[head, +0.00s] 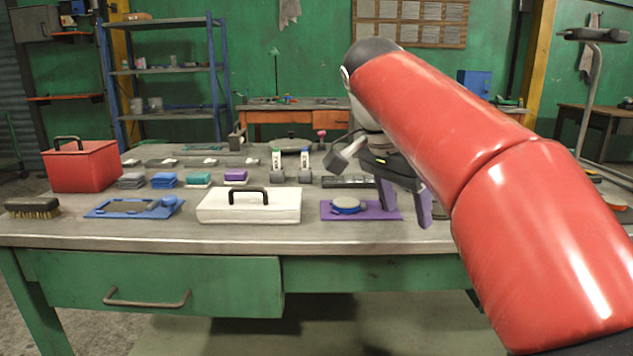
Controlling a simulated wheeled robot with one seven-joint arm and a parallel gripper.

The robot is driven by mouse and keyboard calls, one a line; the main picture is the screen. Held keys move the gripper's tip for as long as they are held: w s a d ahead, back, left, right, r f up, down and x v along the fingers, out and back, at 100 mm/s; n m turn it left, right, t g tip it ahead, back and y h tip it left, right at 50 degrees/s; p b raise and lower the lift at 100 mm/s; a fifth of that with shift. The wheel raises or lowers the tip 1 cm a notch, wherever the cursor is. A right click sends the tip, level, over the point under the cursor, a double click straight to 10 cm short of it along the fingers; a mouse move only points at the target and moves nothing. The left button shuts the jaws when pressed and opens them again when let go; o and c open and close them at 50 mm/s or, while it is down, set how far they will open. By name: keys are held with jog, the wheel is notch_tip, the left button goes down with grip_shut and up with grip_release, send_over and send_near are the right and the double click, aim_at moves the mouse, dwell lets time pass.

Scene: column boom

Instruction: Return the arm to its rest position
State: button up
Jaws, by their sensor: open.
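My gripper (405,203) hangs from my red arm, right of the middle in the head view. Its two purple fingers point down and stand apart, with nothing seen between them. It is above or in front of the right edge of a purple mat (385,211); I cannot tell how high. A round blue and grey disc (346,206) lies on that mat, left of the fingers. My arm comes in from the lower right and covers the right part of the workbench.
On the workbench (200,233) stand a white lidded box (277,207), a blue mat (100,211) with parts, a brush (32,207) and a red box (84,168). Coloured cloth stacks, labelled tools and a dark rail sit behind. Bare bench top shows along the front edge.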

jog(key=s+d+f+n+t+y, duration=0.1)
jog(key=s+f+n+y, duration=0.1)
jog(key=s+f+n, duration=0.3)
jog(key=s+d+f+n+t+y, duration=0.1)
jog(key=s+f+n, duration=0.5)
jog(key=s+f, duration=0.7)
notch_tip(320, 180, down, 5)
jog(key=shift+s+r+n+t+y, duration=0.2)
jog(key=shift+n+t+y, duration=0.15)
jog(key=shift+t, duration=0.45)
